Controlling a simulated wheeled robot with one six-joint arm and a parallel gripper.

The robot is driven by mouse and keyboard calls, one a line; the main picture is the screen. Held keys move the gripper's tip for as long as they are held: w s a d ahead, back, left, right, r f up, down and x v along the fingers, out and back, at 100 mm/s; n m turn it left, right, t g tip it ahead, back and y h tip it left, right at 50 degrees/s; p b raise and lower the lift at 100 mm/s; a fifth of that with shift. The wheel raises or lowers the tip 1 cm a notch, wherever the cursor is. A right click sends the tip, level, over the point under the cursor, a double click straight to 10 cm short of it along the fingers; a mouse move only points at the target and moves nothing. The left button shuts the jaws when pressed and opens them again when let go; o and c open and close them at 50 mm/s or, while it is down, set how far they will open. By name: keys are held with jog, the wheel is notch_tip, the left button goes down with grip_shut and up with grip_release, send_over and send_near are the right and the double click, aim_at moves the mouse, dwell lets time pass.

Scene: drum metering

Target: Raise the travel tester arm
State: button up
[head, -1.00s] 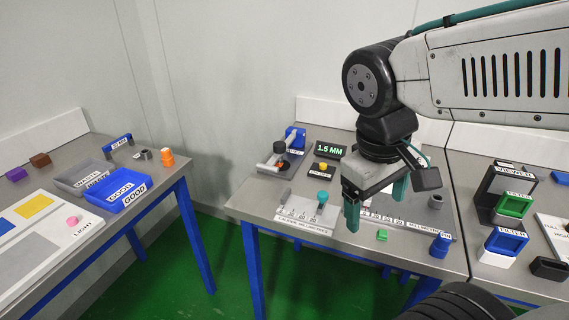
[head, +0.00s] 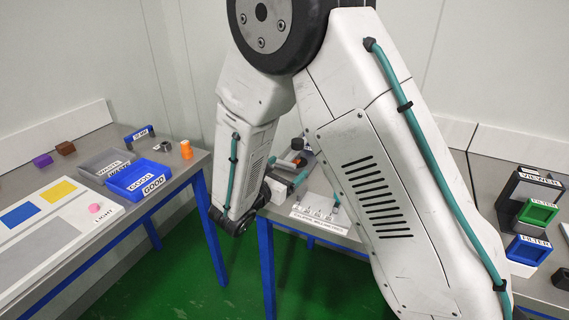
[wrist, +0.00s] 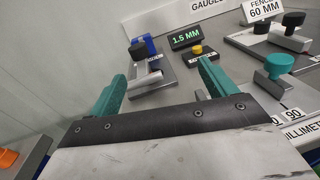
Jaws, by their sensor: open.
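The travel tester (wrist: 148,80) is a grey plate with a blue bracket (wrist: 150,44) at its back. Its arm (wrist: 146,68) is a grey lever with a black knob (wrist: 138,50); I cannot tell its exact angle. My gripper (wrist: 160,74) is open and empty, its teal fingers on either side of the tester in the wrist view, with no contact visible. In the head view the tester's black knob (head: 297,143) shows between my arm links, which hide much of the tester and the gripper.
A display (wrist: 186,37) reading 1.5 MM and a yellow button (wrist: 197,50) stand right of the tester. A teal knob (wrist: 278,65) on a slider scale is farther right. Blue tray (head: 140,178) and orange part (head: 186,149) are on the left bench.

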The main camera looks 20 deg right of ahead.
aim_at(284, 164)
jog(key=a+f+n+t, duration=0.1)
jog(key=w+a+f+n, duration=0.1)
jog(key=shift+w+a+f+t+y, duration=0.15)
jog(key=shift+a+f+t+y, duration=0.15)
jog(key=shift+t+y, duration=0.1)
jog(key=shift+w+f, duration=0.1)
jog(key=shift+w, duration=0.2)
jog(key=x, duration=0.7)
jog(key=shift+w+d, duration=0.1)
